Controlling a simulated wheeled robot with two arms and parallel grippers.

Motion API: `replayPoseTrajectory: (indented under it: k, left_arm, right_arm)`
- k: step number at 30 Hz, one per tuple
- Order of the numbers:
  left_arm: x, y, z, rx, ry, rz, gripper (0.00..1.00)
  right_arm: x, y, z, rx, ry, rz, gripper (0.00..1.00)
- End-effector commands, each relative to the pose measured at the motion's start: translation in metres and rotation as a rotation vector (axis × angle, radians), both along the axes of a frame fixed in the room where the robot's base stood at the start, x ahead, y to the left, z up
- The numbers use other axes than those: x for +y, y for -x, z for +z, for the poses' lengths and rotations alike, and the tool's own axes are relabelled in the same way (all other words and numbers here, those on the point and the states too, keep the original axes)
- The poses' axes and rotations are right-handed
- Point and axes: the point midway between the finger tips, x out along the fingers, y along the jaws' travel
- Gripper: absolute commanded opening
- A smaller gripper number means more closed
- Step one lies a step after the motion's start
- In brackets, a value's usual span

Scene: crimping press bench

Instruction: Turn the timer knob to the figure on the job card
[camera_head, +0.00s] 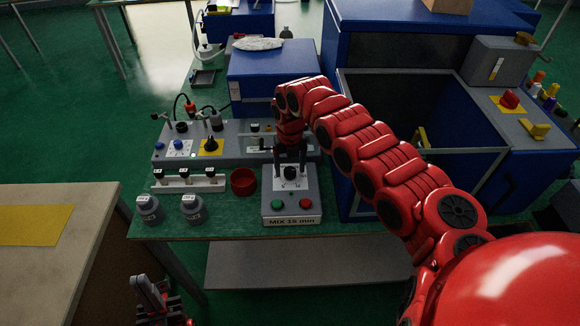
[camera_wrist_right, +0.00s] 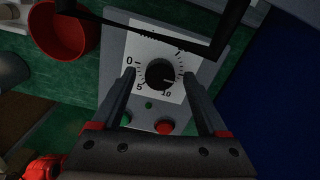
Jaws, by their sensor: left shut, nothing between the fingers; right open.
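The timer box (camera_head: 276,205) is grey with a white dial plate and stands at the bench's front edge. Its front label (camera_head: 291,221) reads "MIX 15 min". I cannot tell the pointer's exact setting. My right gripper (camera_head: 290,172) points down over the dial. In the wrist view its open fingers (camera_wrist_right: 160,80) stand on either side of the knob, apart from it. My left gripper (camera_head: 152,290) is shut and empty, low at the left.
Green (camera_wrist_right: 126,118) and red (camera_wrist_right: 165,127) buttons sit on the box below the dial. A red bowl (camera_head: 243,182) stands left of the box, with two grey weights (camera_head: 193,209) further left. A control panel (camera_head: 228,140) lies behind, and a blue cabinet (camera_head: 360,200) at the right.

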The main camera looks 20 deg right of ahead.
Motion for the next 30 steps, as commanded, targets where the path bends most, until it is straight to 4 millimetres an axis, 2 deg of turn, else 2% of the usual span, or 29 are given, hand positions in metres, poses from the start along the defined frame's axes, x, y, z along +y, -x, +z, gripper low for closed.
replayPoseTrajectory:
  k: [5,8,11,19,24,30]
  left_arm:
    - [0.0,0.0,-0.001,0.0,0.0,0.0,0.0]
    - [0.0,0.0,-0.004,0.0,0.0,0.0,0.0]
    - [0.0,0.0,-0.008,0.0,0.0,0.0,0.0]
    - [0.0,0.0,-0.022,0.0,0.0,0.0,0.0]
    - [0.0,0.0,-0.024,0.0,0.0,0.0,0.0]
    - [0.0,0.0,-0.023,0.0,0.0,0.0,0.0]
  right_arm:
    - [0.0,0.0,0.002,0.0,0.0,0.0,0.77]
    - [0.0,0.0,0.011,0.0,0.0,-0.001,0.77]
    - [-0.001,-0.001,0.031,-0.006,0.0,-0.001,0.77]
    - [0.001,-0.002,0.104,-0.008,0.002,0.002,0.77]
    - [0.0,-0.001,0.146,-0.005,0.003,0.0,0.77]
    - [-0.001,0.0,0.167,0.001,0.002,-0.001,0.77]
